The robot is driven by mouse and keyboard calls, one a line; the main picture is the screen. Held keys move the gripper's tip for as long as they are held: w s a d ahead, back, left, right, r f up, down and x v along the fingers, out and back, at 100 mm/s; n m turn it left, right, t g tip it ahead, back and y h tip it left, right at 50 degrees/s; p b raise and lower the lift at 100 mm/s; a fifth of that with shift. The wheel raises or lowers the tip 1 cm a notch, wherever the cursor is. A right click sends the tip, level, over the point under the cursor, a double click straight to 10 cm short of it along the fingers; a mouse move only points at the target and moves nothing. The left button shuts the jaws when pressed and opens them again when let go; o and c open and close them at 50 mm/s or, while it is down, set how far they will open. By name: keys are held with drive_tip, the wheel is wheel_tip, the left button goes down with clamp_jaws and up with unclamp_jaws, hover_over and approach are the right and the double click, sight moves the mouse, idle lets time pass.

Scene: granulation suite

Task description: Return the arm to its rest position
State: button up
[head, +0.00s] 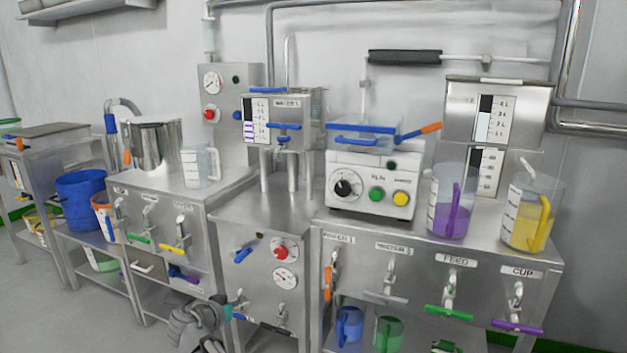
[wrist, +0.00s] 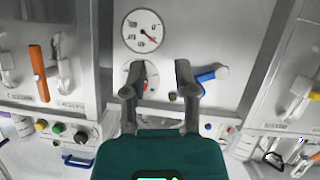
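My gripper (wrist: 161,72) is open in the wrist view, its two dark fingers apart with nothing held between them. The fingers point at a steel panel with a round dial gauge (wrist: 146,31) just beyond the tips and a blue handle (wrist: 207,76) to the right. One finger covers part of a second round fitting. In the head view, grey links of my arm show at the bottom edge, low in front of the steel cabinets; the gripper's fingers cannot be made out clearly there.
Steel cabinets carry levers and taps, with a green handle (head: 449,313) and a purple handle (head: 517,327) sticking out at right. Jugs with purple liquid (head: 452,203) and yellow liquid (head: 531,213) stand on top. A blue bucket (head: 82,203) is at left. Floor at lower left is clear.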

drive_tip(key=s+d+f+n+g+y+p, duration=0.1)
drive_tip(key=s+d+f+g, duration=0.15)
drive_tip(key=d, duration=0.75)
drive_tip(key=s+d+f+g+p, duration=0.15)
drive_tip(key=d+g, duration=0.25)
drive_tip(key=d, duration=0.6)
drive_tip(key=s+d+f+n+g+y+p, duration=0.1)
drive_tip(key=s+d+f+g, duration=0.15)
drive_tip(key=d, duration=0.75)
drive_tip(key=s+d+n+g+y+p, duration=0.1)
drive_tip(key=s+d+g+y+p, duration=0.2)
drive_tip(key=s+d, duration=0.45)
wheel_tip(320, 180, up, 39)
drive_tip(key=y+p, duration=0.1)
drive_tip(key=p, duration=3.5)
drive_tip(key=shift+s+a+p, duration=0.3)
drive_tip(key=shift+a+p, duration=0.05)
drive_tip(key=shift+p, duration=0.05)
drive_tip(key=shift+f, duration=0.1)
drive_tip(key=o, duration=0.4)
drive_tip(key=shift+c, duration=0.7)
